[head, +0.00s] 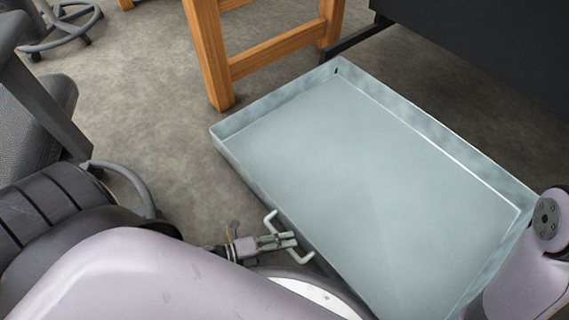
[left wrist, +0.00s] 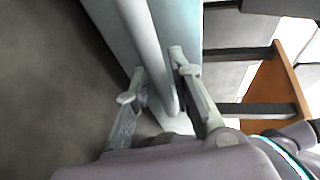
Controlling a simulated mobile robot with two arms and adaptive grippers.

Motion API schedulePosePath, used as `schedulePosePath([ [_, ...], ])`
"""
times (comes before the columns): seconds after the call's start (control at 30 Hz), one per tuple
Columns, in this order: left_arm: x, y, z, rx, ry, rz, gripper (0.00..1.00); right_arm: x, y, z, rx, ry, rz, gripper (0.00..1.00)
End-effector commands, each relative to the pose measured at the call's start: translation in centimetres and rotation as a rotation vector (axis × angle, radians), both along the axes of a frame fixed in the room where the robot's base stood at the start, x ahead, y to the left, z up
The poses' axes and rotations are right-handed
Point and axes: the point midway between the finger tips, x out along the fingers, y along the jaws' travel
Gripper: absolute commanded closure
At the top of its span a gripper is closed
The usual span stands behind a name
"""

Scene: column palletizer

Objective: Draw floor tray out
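The floor tray (head: 365,165) is a wide, shallow, pale blue-grey tray with low walls, lying flat on the floor. A white bar handle (head: 301,252) stands out from its near left wall. My left gripper (head: 276,241) is at the handle, its two fingers close together around the bar. My right gripper is not in view; only part of that arm shows at the right edge.
A wooden frame leg (head: 208,60) stands just behind the tray's far left corner. A dark cabinet or panel (head: 480,50) overhangs the floor at the upper right. A dark chair (head: 45,110) is at the left. Bare floor (head: 140,110) lies between chair and tray.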

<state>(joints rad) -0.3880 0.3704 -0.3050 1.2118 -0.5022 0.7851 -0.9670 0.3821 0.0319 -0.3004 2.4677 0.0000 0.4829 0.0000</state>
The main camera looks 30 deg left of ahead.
Motion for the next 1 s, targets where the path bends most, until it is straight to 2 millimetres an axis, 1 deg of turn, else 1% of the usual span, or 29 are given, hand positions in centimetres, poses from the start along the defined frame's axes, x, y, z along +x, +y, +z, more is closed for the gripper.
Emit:
schedulePosePath([
  [0.03, 0.0, 0.0, 0.0, -0.001, -0.001, 0.0, 0.73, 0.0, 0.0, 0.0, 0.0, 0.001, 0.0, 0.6],
  [0.13, 0.0, 0.0, 0.1, -0.002, -0.001, 0.0, 0.67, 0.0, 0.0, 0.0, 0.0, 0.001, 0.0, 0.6],
  [0.4, 0.1, 0.0, 0.1, -0.003, -0.002, 0.0, 0.67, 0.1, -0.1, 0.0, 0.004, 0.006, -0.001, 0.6],
  [0.53, -0.5, 0.6, 0.2, -0.002, -0.001, 0.0, 0.67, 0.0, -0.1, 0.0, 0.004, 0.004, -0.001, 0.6],
  [0.67, -2.1, 2.0, 0.6, -0.001, 0.002, 0.001, 0.67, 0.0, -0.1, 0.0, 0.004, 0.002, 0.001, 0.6],
  [0.8, -4.4, 4.1, 1.1, 0.001, 0.002, 0.0, 0.67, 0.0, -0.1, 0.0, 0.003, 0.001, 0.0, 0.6],
  [1.0, -7.1, 6.6, 1.9, -0.001, 0.001, 0.0, 0.67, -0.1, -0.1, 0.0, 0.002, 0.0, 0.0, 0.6],
])
